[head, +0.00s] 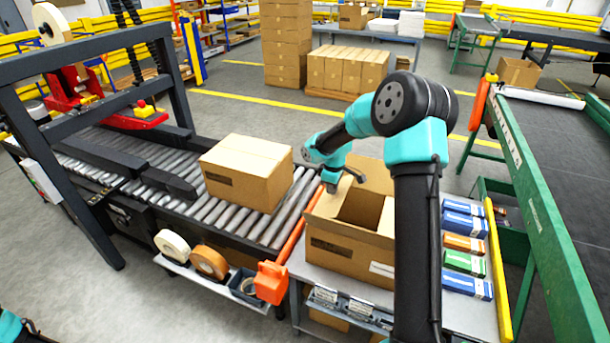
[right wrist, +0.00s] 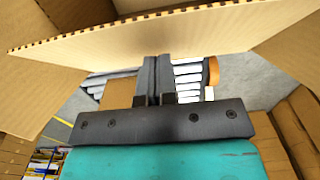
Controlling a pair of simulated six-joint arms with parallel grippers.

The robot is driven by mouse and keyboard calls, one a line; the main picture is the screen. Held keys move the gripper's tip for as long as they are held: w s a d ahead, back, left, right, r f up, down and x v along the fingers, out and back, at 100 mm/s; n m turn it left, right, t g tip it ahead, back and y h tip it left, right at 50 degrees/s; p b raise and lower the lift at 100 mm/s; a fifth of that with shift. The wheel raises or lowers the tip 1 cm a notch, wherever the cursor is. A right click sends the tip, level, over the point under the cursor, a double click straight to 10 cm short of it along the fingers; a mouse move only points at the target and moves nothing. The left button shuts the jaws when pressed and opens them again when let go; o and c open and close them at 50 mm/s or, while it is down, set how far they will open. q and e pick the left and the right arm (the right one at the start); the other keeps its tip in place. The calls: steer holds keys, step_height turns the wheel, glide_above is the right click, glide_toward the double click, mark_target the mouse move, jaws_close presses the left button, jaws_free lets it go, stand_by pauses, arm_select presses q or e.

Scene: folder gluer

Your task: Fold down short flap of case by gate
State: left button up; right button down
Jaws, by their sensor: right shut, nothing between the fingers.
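The open brown case (head: 345,248) stands on the grey bench beside the orange bar (head: 296,222) at the roller conveyor's end. Its dark inside shows from above. A far flap (head: 370,172) stands up, and my right arm hides part of the case's right side. My right gripper (head: 357,177) is at the case's far left top, fingers shut and empty. In the right wrist view, the shut fingers (right wrist: 157,72) point at a cardboard flap with a corrugated edge (right wrist: 140,32); I cannot tell whether they touch it. My left gripper is out of view.
A closed case (head: 246,170) sits on the rollers left of the open case. Several small coloured boxes (head: 464,245) line the bench's right side. Tape rolls (head: 208,262) and an orange block (head: 271,282) are at the front. A green-framed conveyor (head: 545,220) stands right.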

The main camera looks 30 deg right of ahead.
mark_target(341, 194)
steer(key=shift+s+d+f, duration=0.65)
steer(key=shift+s+f, duration=0.2)
steer(key=shift+s+d+f, duration=0.2)
steer(key=shift+s+f, duration=0.1)
steer(key=shift+f, duration=0.15)
steer(key=shift+s+d+f, duration=0.15)
steer(key=shift+s+f, duration=0.1)
steer(key=shift+f, duration=0.2)
steer(key=shift+r, duration=4.5)
